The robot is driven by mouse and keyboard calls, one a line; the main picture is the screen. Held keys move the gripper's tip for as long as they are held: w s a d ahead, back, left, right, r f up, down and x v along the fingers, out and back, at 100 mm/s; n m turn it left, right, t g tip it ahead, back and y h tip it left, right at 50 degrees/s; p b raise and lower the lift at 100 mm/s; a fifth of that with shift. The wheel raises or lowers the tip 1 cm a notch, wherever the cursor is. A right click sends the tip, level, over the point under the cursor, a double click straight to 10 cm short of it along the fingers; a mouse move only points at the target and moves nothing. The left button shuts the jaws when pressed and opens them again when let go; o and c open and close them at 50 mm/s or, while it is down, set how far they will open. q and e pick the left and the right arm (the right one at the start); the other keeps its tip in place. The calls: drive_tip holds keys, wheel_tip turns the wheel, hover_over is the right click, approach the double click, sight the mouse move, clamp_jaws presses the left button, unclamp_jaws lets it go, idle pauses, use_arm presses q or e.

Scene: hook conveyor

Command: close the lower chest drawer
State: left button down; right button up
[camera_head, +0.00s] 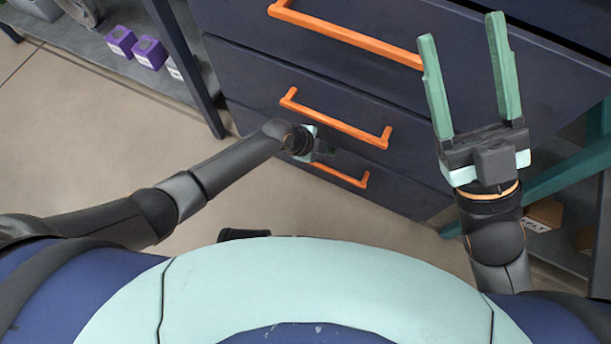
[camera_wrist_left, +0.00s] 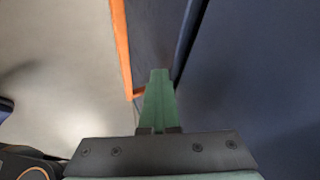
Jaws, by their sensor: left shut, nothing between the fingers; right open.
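The dark blue chest has several drawers with orange bar handles. The lower drawer's front (camera_head: 400,192) is at the bottom of the head view, and its orange handle (camera_head: 350,178) is partly hidden by my left gripper. My left gripper (camera_head: 325,155) is at that drawer, its fingers mostly hidden there. In the left wrist view the fingers (camera_wrist_left: 158,98) are shut and empty, beside an orange handle (camera_wrist_left: 122,50) and a dark blue panel (camera_wrist_left: 152,35). Contact cannot be told. My right gripper (camera_head: 462,75) is open and empty, in front of the upper drawers.
The drawer above has its own orange handle (camera_head: 335,118), close over my left gripper. A shelf (camera_head: 100,55) with purple boxes (camera_head: 135,45) stands at the upper left. A teal frame (camera_head: 565,170) and a low shelf are at the right. The floor (camera_head: 100,130) at the left is clear.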

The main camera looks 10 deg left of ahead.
use_arm(q)
drive_tip(key=shift+w+d+r, duration=0.15)
drive_tip(key=shift+w, duration=0.15)
drive_tip(key=p+v, duration=0.7)
drive_tip(key=v, duration=0.5)
drive_tip(key=shift+s+a, duration=0.25)
drive_tip(key=shift+s, duration=0.15)
